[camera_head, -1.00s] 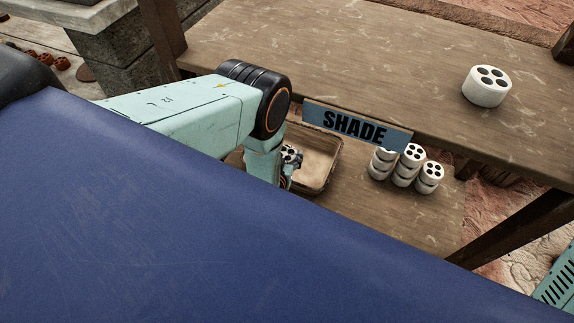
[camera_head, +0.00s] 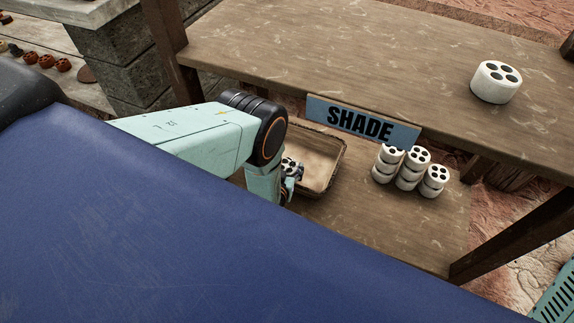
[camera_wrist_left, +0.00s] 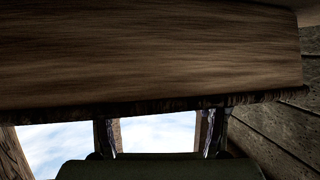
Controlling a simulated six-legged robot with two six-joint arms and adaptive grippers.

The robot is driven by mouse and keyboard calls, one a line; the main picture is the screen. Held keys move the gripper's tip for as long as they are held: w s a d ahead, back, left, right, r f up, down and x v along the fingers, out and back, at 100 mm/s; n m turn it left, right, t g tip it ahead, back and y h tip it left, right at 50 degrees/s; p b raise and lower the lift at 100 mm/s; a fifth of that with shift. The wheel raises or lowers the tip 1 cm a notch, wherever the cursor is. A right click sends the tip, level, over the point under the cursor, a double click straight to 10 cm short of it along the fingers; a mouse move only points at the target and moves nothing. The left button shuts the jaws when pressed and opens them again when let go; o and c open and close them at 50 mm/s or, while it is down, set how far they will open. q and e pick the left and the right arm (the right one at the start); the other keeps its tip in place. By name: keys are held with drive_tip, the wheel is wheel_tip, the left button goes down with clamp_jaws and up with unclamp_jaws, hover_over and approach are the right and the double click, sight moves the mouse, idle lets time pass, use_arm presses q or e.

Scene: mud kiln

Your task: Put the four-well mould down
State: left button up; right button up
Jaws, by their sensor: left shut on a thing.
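In the head view my left gripper (camera_head: 292,172) shows small beyond my pale green arm, by the left part of a shallow tray. It is shut on a white mould with dark wells (camera_head: 288,164), mostly hidden by the gripper and wrist. I cannot tell whether this mould touches the tray. In the left wrist view the two fingers (camera_wrist_left: 160,135) stand apart below a dark wooden surface, and no mould can be made out there. My right gripper is not in view.
The tray (camera_head: 335,168) sits on the lower shelf (camera_head: 390,225). Several stacked white moulds (camera_head: 411,168) stand to its right, below the SHADE sign (camera_head: 362,122). One four-well mould (camera_head: 496,82) stands on the upper board (camera_head: 370,55), which is otherwise mostly clear.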

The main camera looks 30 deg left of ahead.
use_arm(q)
drive_tip(key=shift+f, duration=0.25)
